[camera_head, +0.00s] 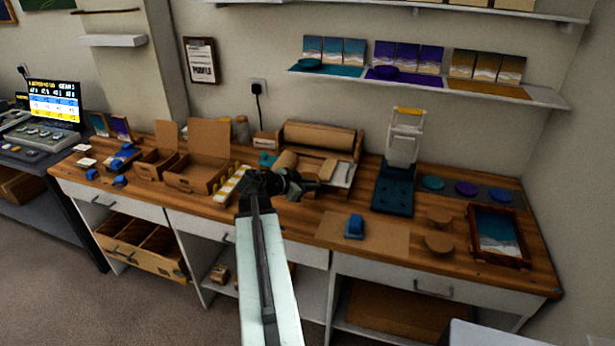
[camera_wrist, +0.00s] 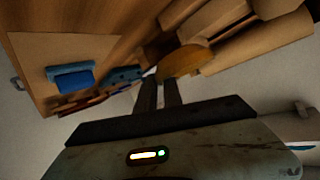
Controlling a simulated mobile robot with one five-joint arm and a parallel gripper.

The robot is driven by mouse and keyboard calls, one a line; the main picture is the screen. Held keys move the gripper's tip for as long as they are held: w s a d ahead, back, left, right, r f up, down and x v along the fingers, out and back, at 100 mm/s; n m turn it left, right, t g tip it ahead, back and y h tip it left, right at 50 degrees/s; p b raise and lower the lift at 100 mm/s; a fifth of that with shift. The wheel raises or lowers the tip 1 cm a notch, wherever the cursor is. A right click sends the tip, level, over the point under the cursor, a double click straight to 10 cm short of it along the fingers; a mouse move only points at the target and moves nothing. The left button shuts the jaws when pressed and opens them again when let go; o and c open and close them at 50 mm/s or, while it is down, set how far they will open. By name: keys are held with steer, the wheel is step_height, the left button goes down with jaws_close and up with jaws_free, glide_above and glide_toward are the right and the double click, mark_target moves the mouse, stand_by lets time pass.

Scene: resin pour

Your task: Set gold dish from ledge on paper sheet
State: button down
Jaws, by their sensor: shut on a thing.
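My gripper (camera_wrist: 160,92) is shut on the gold dish (camera_wrist: 187,60), which sticks out past the fingertips in the wrist view. In the head view my gripper (camera_head: 302,186) is over the middle of the workbench, and I cannot clearly make out the dish there. A brown paper sheet (camera_head: 385,241) lies flat near the bench's front edge, to the right of my gripper; it also shows in the wrist view (camera_wrist: 100,48). The ledge (camera_head: 545,97) on the back wall has a teal dish, a purple dish and a bare gold mat (camera_head: 490,89).
A blue tape dispenser (camera_head: 354,227) stands on the paper sheet. A paper roll (camera_head: 318,137) and a white press-like tool (camera_head: 403,145) stand behind. Two brown discs (camera_head: 439,244) and a framed picture (camera_head: 497,235) lie to the right. Open cardboard boxes (camera_head: 197,177) are at left.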

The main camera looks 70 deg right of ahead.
mark_target(309, 173)
steer(key=w+d, duration=0.1)
steer(key=d, duration=0.3)
steer(key=w+d+f, duration=0.1)
steer(key=w+d, duration=0.1)
steer(key=d, duration=0.2)
steer(key=w+d+b, duration=0.1)
steer(key=w+d, duration=0.1)
steer(key=d, duration=0.1)
steer(key=shift+w+d+f, duration=0.1)
steer(key=shift+d+f, duration=0.05)
steer(key=shift+d, duration=0.25)
steer(key=f+b, duration=0.4)
steer(key=shift+w+d, duration=0.1)
steer(key=shift+d, duration=0.15)
steer(key=shift+r, duration=0.25)
steer(key=c, duration=1.7)
jaws_free()
steer(key=shift+c, duration=0.2)
steer(key=p+v, duration=0.5)
steer(key=v, duration=0.7)
steer(key=shift+p, duration=0.4)
